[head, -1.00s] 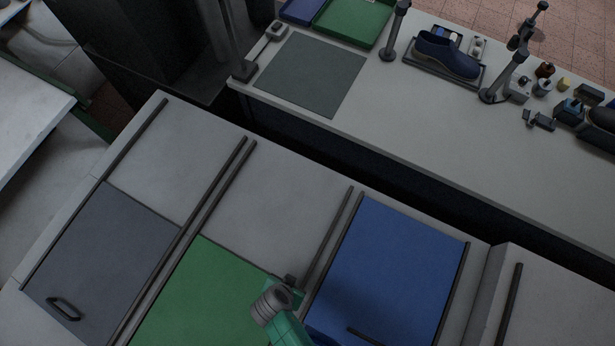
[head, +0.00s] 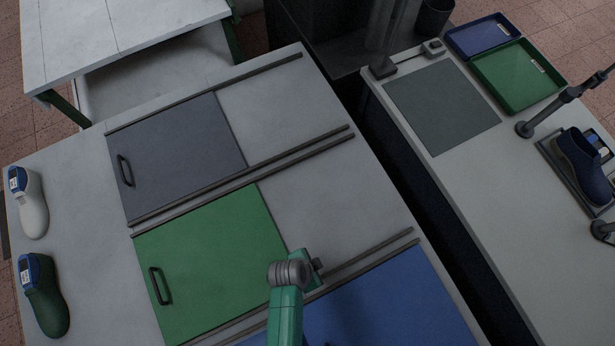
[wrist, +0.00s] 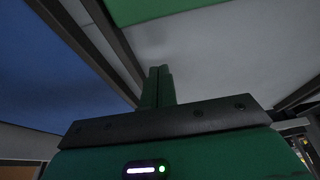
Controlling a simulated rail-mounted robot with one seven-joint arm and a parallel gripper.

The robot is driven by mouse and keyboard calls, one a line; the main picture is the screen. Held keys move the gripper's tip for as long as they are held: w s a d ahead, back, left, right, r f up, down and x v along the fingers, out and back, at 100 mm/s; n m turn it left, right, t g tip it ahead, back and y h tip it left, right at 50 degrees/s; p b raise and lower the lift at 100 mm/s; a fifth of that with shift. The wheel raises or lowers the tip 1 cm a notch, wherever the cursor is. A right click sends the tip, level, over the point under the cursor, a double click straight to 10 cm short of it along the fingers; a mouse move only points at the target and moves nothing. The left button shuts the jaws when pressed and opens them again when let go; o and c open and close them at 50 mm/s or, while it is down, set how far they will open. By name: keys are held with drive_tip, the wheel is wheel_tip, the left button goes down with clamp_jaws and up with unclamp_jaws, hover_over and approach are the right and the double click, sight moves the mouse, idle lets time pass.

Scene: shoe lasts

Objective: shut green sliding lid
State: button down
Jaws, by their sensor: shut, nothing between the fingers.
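The green sliding lid (head: 212,262) lies between dark rails on the left part of its track in the head view. Its dark bar handle (head: 159,285) is near its left edge. A bare pale grey stretch (head: 330,200) of the track lies to its right. My gripper (head: 316,266) appears near the lid's right corner by the rail, away from the handle; its fingertips are hard to make out there. In the wrist view, the green fingers (wrist: 158,86) are together with nothing between them. Part of the green lid (wrist: 170,9) shows along the top.
A grey lid (head: 180,155) and a blue lid (head: 385,305) flank the green one. A white shoe last (head: 32,205) and a dark green one (head: 43,300) stand at the left. A side bench (head: 470,190) with trays lies beyond a dark gap.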

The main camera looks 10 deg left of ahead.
drive_tip(key=v, duration=0.8)
drive_tip(key=shift+s+a, duration=0.35)
drive_tip(key=shift+s, duration=0.1)
drive_tip(key=shift+r, duration=0.2)
drive_tip(key=w+r+n+t+y+p, duration=0.1)
drive_tip(key=w+r+t, duration=0.2)
drive_tip(key=w+r, duration=0.7)
drive_tip(key=w+r+n+t+p, duration=0.15)
drive_tip(key=w+r+t, duration=0.35)
drive_tip(key=r, duration=1)
drive_tip(key=w+r+n+t+y+p, duration=0.1)
drive_tip(key=w+r+n+t, duration=0.1)
drive_tip(key=w+r, duration=0.85)
wheel_tip(320, 180, up, 24)
drive_tip(key=d+n+t+p, duration=0.1)
drive_tip(key=n+t+p, duration=0.1)
drive_tip(key=t, duration=0.4)
drive_tip(key=s+r+n+t, duration=0.2)
drive_tip(key=s+r, duration=0.3)
drive_tip(key=r, duration=0.7)
drive_tip(key=s+d+r+n+t+y+p, duration=0.1)
drive_tip(key=s+r+t, duration=0.3)
drive_tip(key=r, duration=0.8)
drive_tip(key=shift+s+d+r+n+t+y, duration=0.25)
drive_tip(key=shift+s+n, duration=0.3)
drive_tip(key=shift+s, duration=0.7)
